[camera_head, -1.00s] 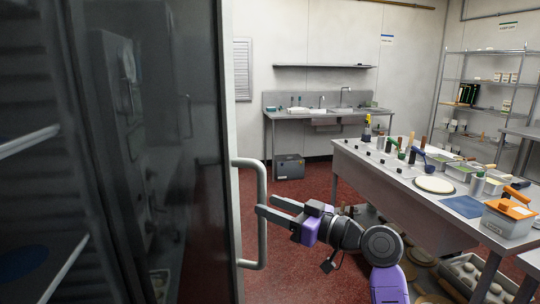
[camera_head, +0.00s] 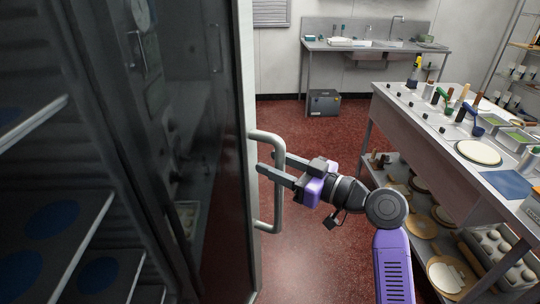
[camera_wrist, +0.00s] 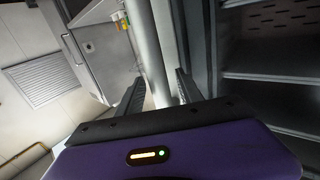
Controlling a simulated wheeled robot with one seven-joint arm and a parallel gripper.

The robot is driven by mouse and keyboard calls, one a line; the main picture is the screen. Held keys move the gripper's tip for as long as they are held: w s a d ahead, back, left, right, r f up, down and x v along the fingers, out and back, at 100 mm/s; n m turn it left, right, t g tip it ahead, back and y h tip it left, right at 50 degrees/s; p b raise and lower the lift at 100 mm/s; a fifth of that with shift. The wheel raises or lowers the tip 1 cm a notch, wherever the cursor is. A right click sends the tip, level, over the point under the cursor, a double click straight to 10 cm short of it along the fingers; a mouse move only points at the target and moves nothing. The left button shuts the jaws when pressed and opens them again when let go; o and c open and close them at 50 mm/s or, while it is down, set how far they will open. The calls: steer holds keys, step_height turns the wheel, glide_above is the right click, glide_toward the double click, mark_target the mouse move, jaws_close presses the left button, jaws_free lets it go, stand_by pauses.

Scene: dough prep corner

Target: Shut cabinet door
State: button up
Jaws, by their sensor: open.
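The cabinet door (camera_head: 190,140) is a dark glass panel with a pale frame, standing open at the left of the head view. Its vertical bar handle (camera_head: 279,185) is on the door's right edge. My gripper (camera_head: 268,164) is open at the handle, with its fingers pointing left toward the door. In the wrist view the handle bar (camera_wrist: 150,55) runs down between the two fingers (camera_wrist: 158,92), and the fingers are apart. I cannot tell whether either finger touches the bar.
Cabinet shelves (camera_head: 75,250) with dark blue round items show at the left. A worktable (camera_head: 425,125) with dough tools and lower shelves stands to the right. A sink counter (camera_head: 370,46) and a grey box (camera_head: 323,102) are at the back. Red floor (camera_head: 320,140) between is clear.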

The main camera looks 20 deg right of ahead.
steer(key=shift+x, duration=0.85)
jaws_close()
stand_by(0.8)
